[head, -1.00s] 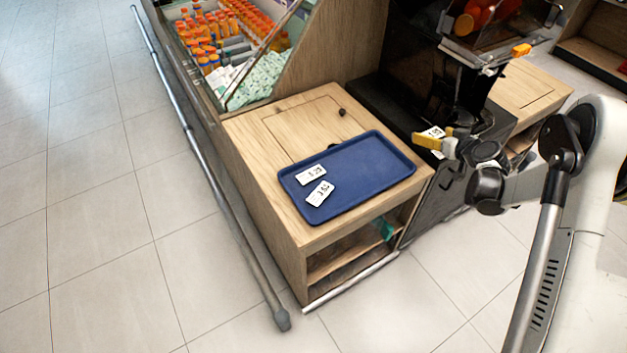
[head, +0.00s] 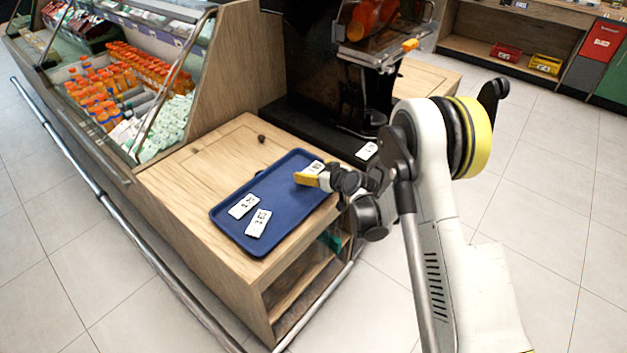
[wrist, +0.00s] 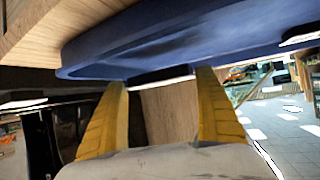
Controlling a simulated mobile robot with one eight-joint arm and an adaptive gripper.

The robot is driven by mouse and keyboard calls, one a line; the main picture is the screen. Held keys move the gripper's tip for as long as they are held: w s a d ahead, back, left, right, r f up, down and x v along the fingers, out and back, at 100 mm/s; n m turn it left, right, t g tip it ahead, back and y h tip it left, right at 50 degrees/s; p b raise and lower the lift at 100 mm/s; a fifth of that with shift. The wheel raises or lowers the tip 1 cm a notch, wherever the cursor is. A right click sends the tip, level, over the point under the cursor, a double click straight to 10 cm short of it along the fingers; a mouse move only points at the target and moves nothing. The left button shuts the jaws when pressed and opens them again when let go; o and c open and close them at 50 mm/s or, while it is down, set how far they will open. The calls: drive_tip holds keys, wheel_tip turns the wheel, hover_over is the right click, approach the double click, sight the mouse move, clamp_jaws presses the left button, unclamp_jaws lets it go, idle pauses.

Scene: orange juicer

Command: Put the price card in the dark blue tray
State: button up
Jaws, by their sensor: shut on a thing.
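The dark blue tray (head: 285,215) lies on the wooden counter in the head view. Two white price cards, one (head: 243,206) and another (head: 258,223), lie in its near left part. My gripper (head: 308,179), with yellow fingers, is over the tray's right end, shut on a white price card (head: 315,167). I cannot tell whether the held card touches the tray. In the wrist view my fingers (wrist: 163,100) stand apart with a thin pale card edge (wrist: 160,79) between their tips, and the tray (wrist: 190,45) fills the top.
Another white card (head: 367,151) lies on the black base of the juicer (head: 372,50), right of the tray. A wooden display case (head: 225,50) with orange bottles (head: 135,68) stands behind left. A small dark knob (head: 261,138) sits on the counter.

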drive_tip(key=shift+f+b, duration=0.5)
drive_tip(key=shift+f, duration=0.95)
drive_tip(key=shift+f, duration=0.15)
drive_tip(key=o, duration=0.8)
drive_tip(key=shift+c, duration=0.2)
